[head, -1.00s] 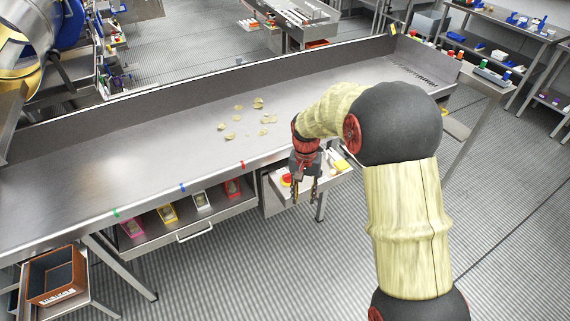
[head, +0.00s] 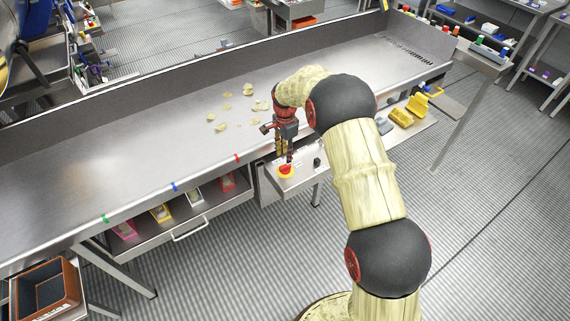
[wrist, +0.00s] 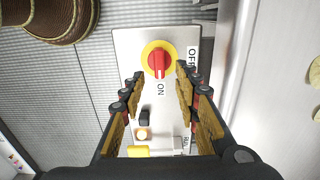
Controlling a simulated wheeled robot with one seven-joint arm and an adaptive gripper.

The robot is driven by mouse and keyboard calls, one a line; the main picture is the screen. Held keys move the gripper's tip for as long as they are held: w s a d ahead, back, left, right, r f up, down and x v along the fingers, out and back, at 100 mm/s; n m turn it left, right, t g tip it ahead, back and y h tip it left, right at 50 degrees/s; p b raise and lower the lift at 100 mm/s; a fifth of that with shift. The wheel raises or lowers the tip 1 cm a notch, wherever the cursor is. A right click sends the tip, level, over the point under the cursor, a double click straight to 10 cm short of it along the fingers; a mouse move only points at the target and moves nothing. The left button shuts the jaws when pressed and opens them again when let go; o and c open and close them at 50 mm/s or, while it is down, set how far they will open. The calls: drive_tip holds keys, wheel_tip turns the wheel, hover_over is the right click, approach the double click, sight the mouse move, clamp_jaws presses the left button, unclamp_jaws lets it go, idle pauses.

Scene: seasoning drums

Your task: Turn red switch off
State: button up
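The red switch (head: 286,170) is a red rotary knob on a yellow round base, on a pale control panel at the table's front edge. In the wrist view the red switch (wrist: 158,60) has its grip bar lined up toward the "ON" label below it. The "OFF" label (wrist: 192,58) is to its right. My gripper (head: 285,157) points down over the panel close to the switch. In the wrist view my gripper (wrist: 160,77) is open and empty, its fingertips on either side just below the knob. I cannot tell whether they touch it.
A black knob (wrist: 144,117), a lit button (wrist: 142,133) and a yellow part (wrist: 138,151) share the panel. The long metal table (head: 130,150) carries scattered chips (head: 222,127). Yellow objects (head: 401,117) lie to the right.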

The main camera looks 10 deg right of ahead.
sight(285, 165)
wheel_tip(285, 165, down, 7)
drive_tip(key=shift+r+b, duration=0.2)
drive_tip(key=shift+b, duration=0.35)
drive_tip(key=shift+c, duration=1.4)
clamp_jaws()
